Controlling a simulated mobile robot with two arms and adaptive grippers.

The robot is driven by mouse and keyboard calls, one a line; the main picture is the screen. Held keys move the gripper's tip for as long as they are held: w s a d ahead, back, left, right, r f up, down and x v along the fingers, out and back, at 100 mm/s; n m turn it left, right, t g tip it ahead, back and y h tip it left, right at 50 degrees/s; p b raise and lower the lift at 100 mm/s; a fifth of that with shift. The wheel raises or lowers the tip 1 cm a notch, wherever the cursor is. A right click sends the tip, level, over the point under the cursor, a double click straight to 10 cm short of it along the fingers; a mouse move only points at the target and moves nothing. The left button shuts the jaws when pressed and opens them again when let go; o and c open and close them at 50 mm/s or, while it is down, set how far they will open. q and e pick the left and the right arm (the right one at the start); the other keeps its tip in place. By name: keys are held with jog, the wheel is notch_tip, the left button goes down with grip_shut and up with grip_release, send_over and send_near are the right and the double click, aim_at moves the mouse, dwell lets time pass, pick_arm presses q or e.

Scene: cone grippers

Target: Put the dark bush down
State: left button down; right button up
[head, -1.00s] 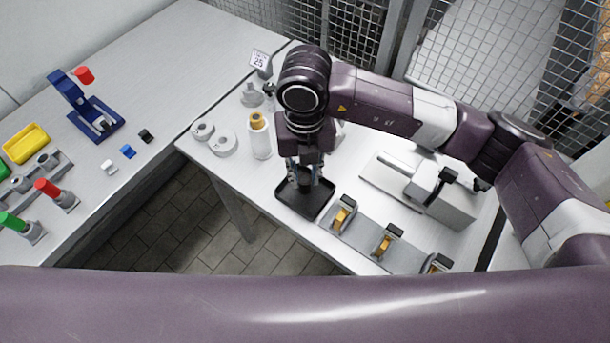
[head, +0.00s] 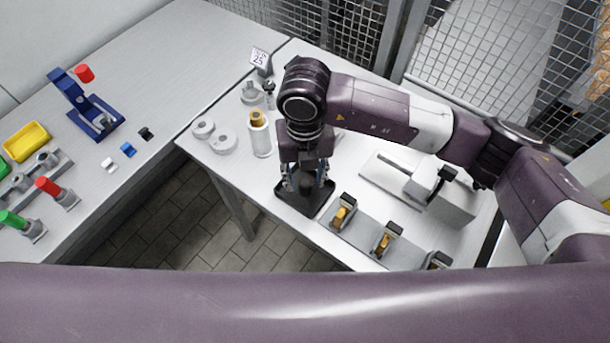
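My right gripper (head: 307,185) points down over a black tray (head: 291,204) near the front edge of the right-hand table. Its two fingers stand apart, one at each side. A dark shape, seemingly the dark bush (head: 306,187), shows between and below the fingers, at the tray. It blends with the black tray, so its outline and whether it touches the tray floor are hard to tell. My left gripper is not in view.
A bottle with an orange top (head: 260,134) stands left of my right gripper. A rail with orange-and-black clamps (head: 383,241) lies right of the tray. A grey machine (head: 430,188) stands behind it. A blue press (head: 95,117) is on the left table.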

aim_at(304, 182)
jog(key=shift+r, duration=0.3)
notch_tip(304, 182, up, 12)
jog(key=b, duration=0.3)
jog(key=shift+f, duration=0.15)
